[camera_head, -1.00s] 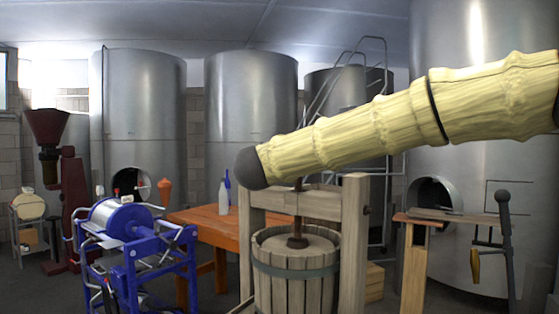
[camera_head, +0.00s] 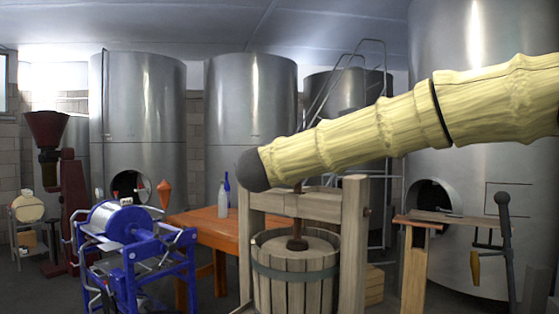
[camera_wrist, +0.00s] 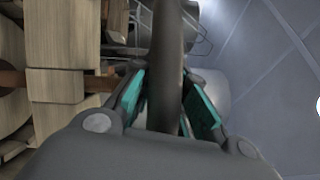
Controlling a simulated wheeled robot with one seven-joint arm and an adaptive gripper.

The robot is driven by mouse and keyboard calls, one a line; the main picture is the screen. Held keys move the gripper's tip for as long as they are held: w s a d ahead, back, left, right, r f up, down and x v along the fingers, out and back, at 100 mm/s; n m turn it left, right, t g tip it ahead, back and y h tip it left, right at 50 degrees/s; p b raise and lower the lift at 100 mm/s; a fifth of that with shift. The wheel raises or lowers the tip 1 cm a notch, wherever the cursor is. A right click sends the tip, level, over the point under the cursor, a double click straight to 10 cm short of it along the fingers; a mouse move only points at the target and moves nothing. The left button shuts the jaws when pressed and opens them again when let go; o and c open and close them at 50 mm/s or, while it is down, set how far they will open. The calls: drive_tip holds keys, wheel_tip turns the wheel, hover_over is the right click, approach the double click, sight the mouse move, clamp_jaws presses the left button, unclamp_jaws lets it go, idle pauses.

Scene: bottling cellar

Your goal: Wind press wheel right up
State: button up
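The wooden basket press (camera_head: 354,240) stands in the centre of the head view, with its dark screw (camera_head: 297,243) rising from the basket (camera_head: 295,287) through the top beam. My arm covers the space above the beam there, hiding the top of the press and my gripper. In the wrist view, the press's dark wheel bar (camera_wrist: 168,35) runs top to bottom between the teal pads of my gripper (camera_wrist: 167,75). The screw (camera_wrist: 98,84) and wooden beams (camera_wrist: 55,50) lie left.
An orange table (camera_head: 205,223) with bottles stands behind the press at left. A blue-framed machine (camera_head: 130,255) is nearer left. A wooden stand (camera_head: 413,270) with a dark lever (camera_head: 505,230) is at right. Steel tanks (camera_head: 145,95) line the back.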

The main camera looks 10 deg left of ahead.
drive_tip(key=shift+o, duration=1.4)
drive_tip(key=s, duration=1.2)
drive_tip(key=shift+a+f, duration=0.25)
drive_tip(key=shift+a, duration=0.05)
drive_tip(key=shift+a, duration=0.1)
